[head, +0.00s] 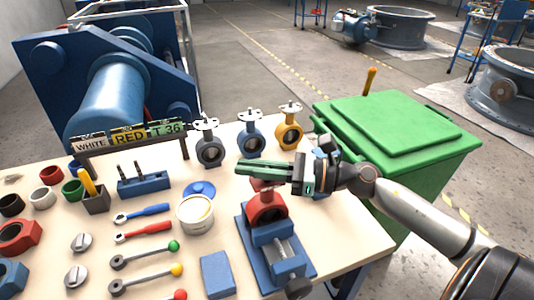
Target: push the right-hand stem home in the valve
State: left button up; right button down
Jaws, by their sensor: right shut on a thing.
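A red butterfly valve (266,207) is held upright in a blue vise (276,246) near the front of the table. My right gripper (250,168) has green fingers and reaches in from the right, level, right above the valve's top. It is shut on the stem, which the fingers almost wholly hide. I cannot tell how deep the stem sits in the valve. A blue block (144,186) at the back left holds two dark upright stems. My left gripper is not in view.
Grey, blue and yellow valves (289,132) stand along the back edge. A blue block (217,275) sits in front. A green lidded bin (400,130) stands beyond the table's right side.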

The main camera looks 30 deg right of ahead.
jog(key=shift+f+b, duration=0.35)
jog(key=shift+f, duration=0.55)
dwell(0.5)
jog(key=c, duration=0.9)
grip_release()
jog(key=shift+s, duration=0.1)
jog(key=shift+r, duration=0.45)
jog(key=shift+r+p, duration=2.75)
jog(key=shift+r, duration=0.7)
jog(key=shift+f, duration=0.1)
